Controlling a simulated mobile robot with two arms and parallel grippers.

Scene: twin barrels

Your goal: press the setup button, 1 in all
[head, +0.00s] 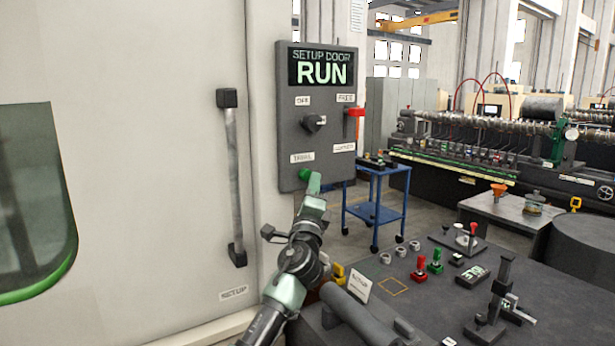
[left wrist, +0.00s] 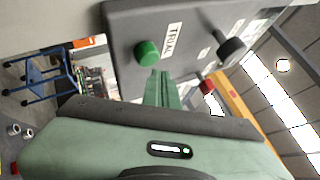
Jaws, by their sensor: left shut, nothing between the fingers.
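A dark control panel (head: 290,130) hangs beside the machine door. Its lit display (head: 322,68) reads "SETUP DOOR" and "RUN". A round green button (head: 304,174) sits low on it under a label that looks like "TRIAL"; it also shows in the left wrist view (left wrist: 147,53). My left gripper (head: 314,184) is shut and empty, its fingertips just below and beside the button. In the left wrist view the closed fingers (left wrist: 164,76) point at the panel next to the button; I cannot tell whether they touch. My right gripper is not in view.
A black knob (head: 314,123) and a red lever (head: 354,112) stick out above the button. The door handle (head: 233,180) is to the left. A blue cart (head: 376,200) stands behind; a dark table (head: 400,300) with several small parts is at front right.

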